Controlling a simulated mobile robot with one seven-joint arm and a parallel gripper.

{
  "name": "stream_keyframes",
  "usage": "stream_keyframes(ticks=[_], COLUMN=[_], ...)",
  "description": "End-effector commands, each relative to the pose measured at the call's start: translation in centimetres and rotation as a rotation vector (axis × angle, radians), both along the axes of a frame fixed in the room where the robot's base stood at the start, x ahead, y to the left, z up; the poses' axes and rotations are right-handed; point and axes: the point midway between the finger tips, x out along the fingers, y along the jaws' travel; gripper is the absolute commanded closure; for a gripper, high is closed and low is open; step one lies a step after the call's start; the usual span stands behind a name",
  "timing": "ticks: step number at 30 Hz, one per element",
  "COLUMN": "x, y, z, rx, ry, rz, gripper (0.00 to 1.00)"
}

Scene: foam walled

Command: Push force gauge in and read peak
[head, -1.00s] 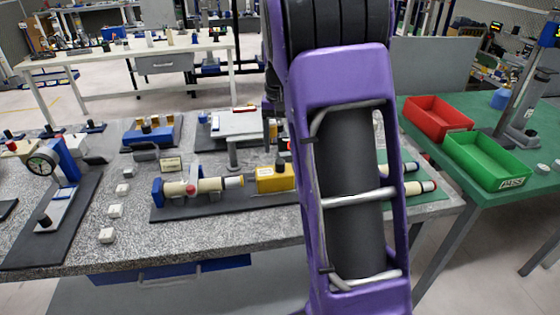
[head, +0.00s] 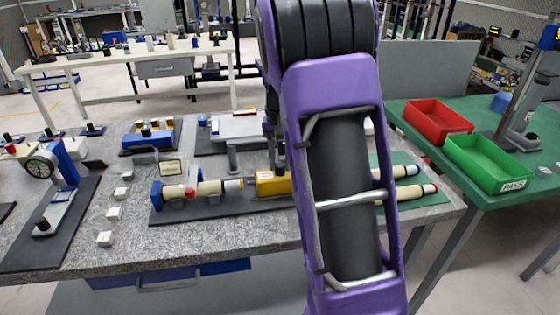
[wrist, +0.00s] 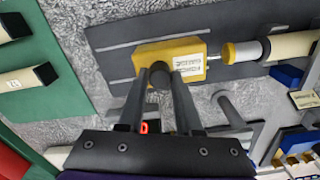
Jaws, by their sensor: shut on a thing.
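The yellow force gauge (head: 266,185) lies on a dark plate on the grey speckled bench. In the wrist view the gauge (wrist: 185,67) has a white label and a thin rod pointing at the yellow-orange end of a cream cylinder (wrist: 243,52). The rod reaches that end face or nearly so; I cannot tell whether it touches. My gripper (wrist: 160,76) is shut on the round dark post on top of the gauge. In the head view my gripper (head: 275,155) is partly hidden by my arm. A red lit digit (wrist: 144,127) shows beside my gripper's palm, partly hidden.
The cylinder (head: 215,187) rests in a blue-ended fixture at left. A dial gauge stand (head: 40,165) is further left, with several small white blocks between. Red (head: 437,119) and green (head: 485,165) bins stand on the green table at right.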

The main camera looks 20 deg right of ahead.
Motion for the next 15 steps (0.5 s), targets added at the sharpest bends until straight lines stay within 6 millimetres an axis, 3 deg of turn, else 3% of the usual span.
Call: stream_keyframes(ticks=[7,15], x=[0.1,0.9], y=[0.3,4.4], z=[0.1,0.1], rx=[0.0,0.002], ry=[0.0,0.001], rz=[0.001,0.003], gripper=[1.0,1.0])
